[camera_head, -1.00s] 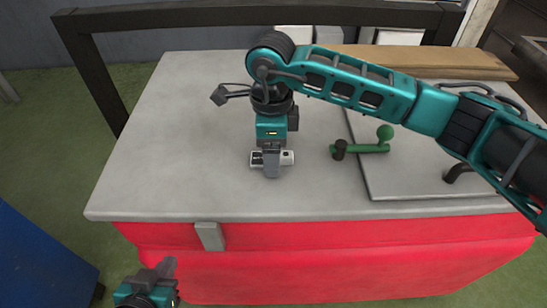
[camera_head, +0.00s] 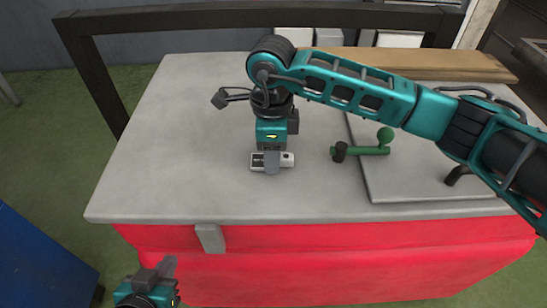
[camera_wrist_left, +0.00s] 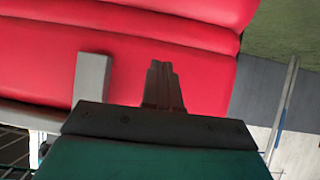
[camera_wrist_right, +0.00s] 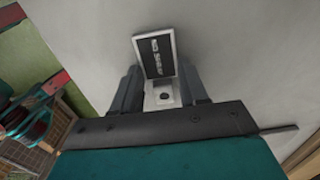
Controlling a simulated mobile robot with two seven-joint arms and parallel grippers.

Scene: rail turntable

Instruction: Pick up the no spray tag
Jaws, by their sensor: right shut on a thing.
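The no spray tag (camera_head: 287,160) is a small white-framed plate with a black face and pale lettering. In the right wrist view the tag (camera_wrist_right: 158,58) has its holed white end between the fingers of my right gripper (camera_wrist_right: 163,90), which is shut on it. In the head view my right gripper (camera_head: 272,168) points down over the grey tabletop and a finger covers the tag's middle. I cannot tell whether the tag touches the table. My left gripper (camera_head: 168,267) is low in front of the table, its fingers together and empty; it also shows in the left wrist view (camera_wrist_left: 163,85).
The grey table (camera_head: 180,140) has a red front (camera_head: 330,270) and a grey bracket (camera_head: 210,238) on its edge. Right of the tag are a green lever with a ball (camera_head: 370,148) and a raised plate (camera_head: 400,185). A wooden board (camera_head: 430,63) lies behind. The table's left side is clear.

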